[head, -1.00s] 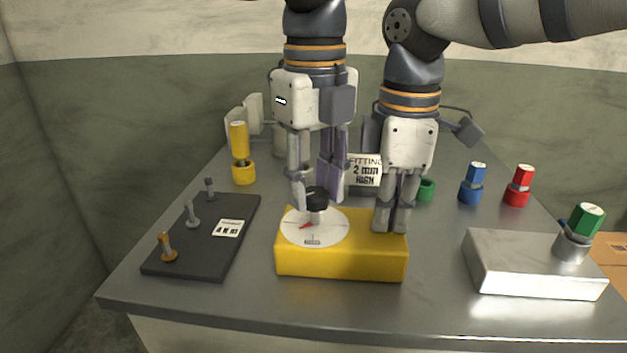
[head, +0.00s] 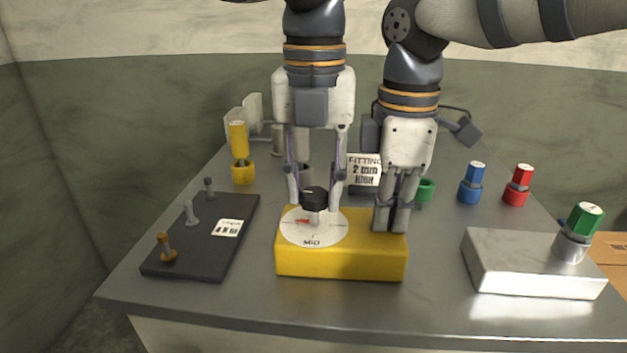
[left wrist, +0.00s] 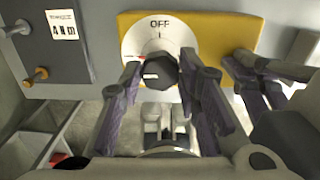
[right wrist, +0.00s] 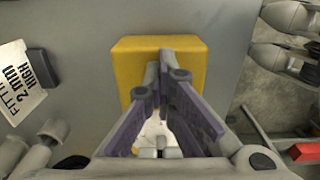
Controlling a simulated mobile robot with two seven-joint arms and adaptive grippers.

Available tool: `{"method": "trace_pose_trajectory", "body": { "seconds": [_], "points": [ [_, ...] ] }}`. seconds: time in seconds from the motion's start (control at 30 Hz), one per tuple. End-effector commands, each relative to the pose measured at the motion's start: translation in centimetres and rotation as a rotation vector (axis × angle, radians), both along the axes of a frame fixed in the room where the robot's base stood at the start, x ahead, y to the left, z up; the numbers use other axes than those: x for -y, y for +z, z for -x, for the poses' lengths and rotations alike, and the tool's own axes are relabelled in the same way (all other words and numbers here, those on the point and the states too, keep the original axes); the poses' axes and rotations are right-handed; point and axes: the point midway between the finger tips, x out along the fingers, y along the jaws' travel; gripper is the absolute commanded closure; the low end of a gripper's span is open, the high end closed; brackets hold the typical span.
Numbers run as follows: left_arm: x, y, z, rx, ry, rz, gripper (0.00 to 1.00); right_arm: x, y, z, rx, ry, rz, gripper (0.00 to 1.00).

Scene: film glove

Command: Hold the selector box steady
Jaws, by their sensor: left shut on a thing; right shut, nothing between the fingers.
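The yellow selector box (head: 340,262) sits on the grey table. Its white dial (head: 290,232) bears a red mark, the word MID towards the head camera, and OFF on the opposite side in the left wrist view. My left gripper (head: 315,196) is shut on the black knob (head: 314,193); its fingers flank the knob (left wrist: 160,71) in the left wrist view. My right gripper (head: 391,226) is shut and empty, with its tips down at the right part of the box top. In the right wrist view, its fingers partly hide the box (right wrist: 135,62).
A dark board (head: 205,258) with several pegs lies left of the box. A silver block (head: 525,268) with a green-topped fitting (head: 585,217) stands right. Yellow, blue (head: 473,183) and red fittings stand farther back. Bare table lies between the box and the silver block.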

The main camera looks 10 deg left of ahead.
Motion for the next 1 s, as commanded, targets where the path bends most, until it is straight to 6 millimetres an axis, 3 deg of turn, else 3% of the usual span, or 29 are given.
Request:
{"method": "trace_pose_trajectory", "body": {
  "seconds": [0.03,0.63,0.67,0.73,1.0],
  "points": [
    [0.17,-0.71,0.14,-0.018,-0.017,0.002,0.97,0.10,-1.10,0.01,-0.017,0.001,0.006,1.00],
    [0.10,-0.66,0.02,-0.013,-0.047,0.000,0.97,0.13,-1.10,0.07,-0.019,0.001,0.007,1.00],
    [0.09,-0.66,0.02,-0.013,-0.047,0.000,0.63,0.13,-1.10,0.07,-0.019,0.001,0.007,1.00],
    [0.08,-0.63,0.00,-0.012,-0.046,0.000,0.49,0.13,-1.10,0.08,-0.019,0.001,0.007,1.00],
    [0.01,-0.49,-0.08,-0.009,-0.044,0.000,0.49,0.16,-1.08,0.11,-0.019,0.001,0.008,1.00]
  ]
}}
